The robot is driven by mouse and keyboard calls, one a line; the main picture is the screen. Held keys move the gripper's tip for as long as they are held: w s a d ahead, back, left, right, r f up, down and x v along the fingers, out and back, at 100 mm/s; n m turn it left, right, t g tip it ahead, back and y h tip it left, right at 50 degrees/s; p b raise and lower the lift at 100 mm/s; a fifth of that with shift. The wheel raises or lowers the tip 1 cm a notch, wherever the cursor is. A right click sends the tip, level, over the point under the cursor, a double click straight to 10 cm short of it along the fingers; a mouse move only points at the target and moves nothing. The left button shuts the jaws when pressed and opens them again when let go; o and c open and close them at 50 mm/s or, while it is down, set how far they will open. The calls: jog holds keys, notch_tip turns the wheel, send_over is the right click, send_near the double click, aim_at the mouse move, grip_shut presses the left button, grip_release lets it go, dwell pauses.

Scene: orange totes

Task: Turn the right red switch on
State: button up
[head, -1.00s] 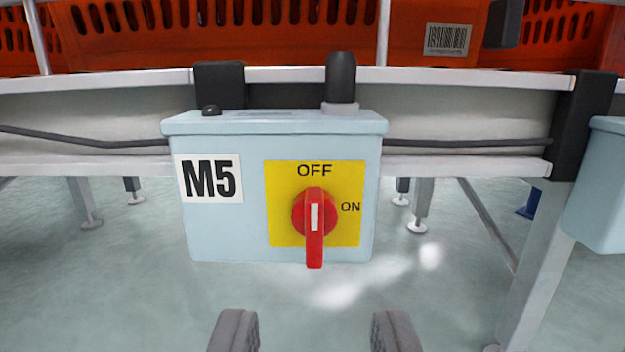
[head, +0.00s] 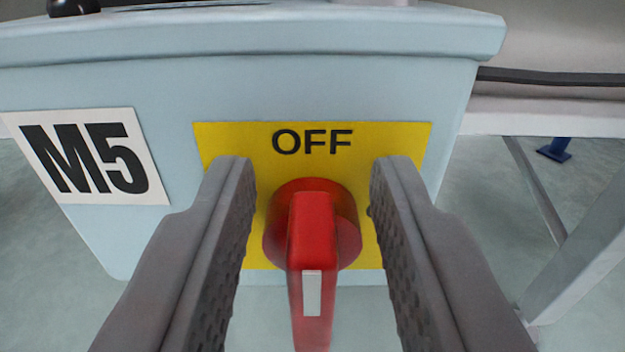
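A red rotary switch (head: 312,235) sits on a yellow plate (head: 220,140) on the front of a light blue box (head: 300,80). Its handle stands vertical, with the white mark on the handle's lower part. The word OFF shows above it; the ON label is hidden behind the right finger. My gripper (head: 312,180) is open, with one grey finger on each side of the red handle. Gaps show between the handle and both fingers.
A white M5 label (head: 88,157) is on the box's left side. A black cable (head: 550,77) runs along a rail at the right. A grey support leg (head: 590,255) stands at the lower right, with floor visible around it.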

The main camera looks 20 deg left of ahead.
jog(key=shift+c, duration=0.4)
grip_shut()
